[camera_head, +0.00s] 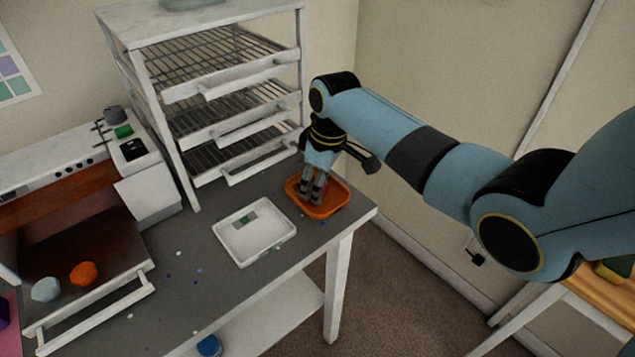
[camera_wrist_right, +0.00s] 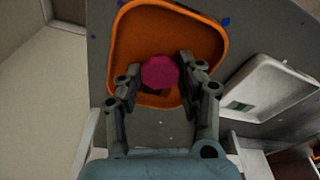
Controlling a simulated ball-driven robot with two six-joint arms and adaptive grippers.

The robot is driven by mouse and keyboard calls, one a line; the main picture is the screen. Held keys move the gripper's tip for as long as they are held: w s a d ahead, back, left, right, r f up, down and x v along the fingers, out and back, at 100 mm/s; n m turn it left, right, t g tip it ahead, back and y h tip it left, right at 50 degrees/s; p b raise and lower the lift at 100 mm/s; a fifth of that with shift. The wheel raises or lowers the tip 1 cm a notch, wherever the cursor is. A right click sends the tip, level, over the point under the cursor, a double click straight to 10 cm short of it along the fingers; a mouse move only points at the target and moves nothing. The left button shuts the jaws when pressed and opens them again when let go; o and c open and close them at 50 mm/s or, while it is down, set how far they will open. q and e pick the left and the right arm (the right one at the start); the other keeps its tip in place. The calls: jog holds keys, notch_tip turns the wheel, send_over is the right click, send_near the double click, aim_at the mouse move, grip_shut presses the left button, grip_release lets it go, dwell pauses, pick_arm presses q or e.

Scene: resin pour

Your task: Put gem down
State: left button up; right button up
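A magenta faceted gem (camera_wrist_right: 160,72) sits between the fingertips of my right gripper (camera_wrist_right: 161,68) in the right wrist view, with a finger against each side. In the head view my right gripper (camera_head: 313,190) points down over the orange tray (camera_head: 335,211) at the right end of the grey bench. The gem is mostly hidden by the fingers there. I cannot tell whether it touches the tray floor. My left gripper is not in view.
A white tray (camera_head: 262,253) with a small green-and-grey piece lies left of the orange tray. A wire-shelf rack (camera_head: 187,170) stands behind. At left, an open oven's door holds an orange lump (camera_head: 84,273) and a pale lump (camera_head: 46,289).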

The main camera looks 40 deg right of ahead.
jog(key=shift+o, duration=0.4)
jog(key=shift+r, duration=0.15)
jog(key=shift+r, duration=0.3)
notch_tip(320, 180, up, 11)
jog(key=s, duration=0.1)
jog(key=shift+s+d+r, duration=0.15)
jog(key=shift+s+d, duration=0.15)
jog(key=shift+d, duration=0.15)
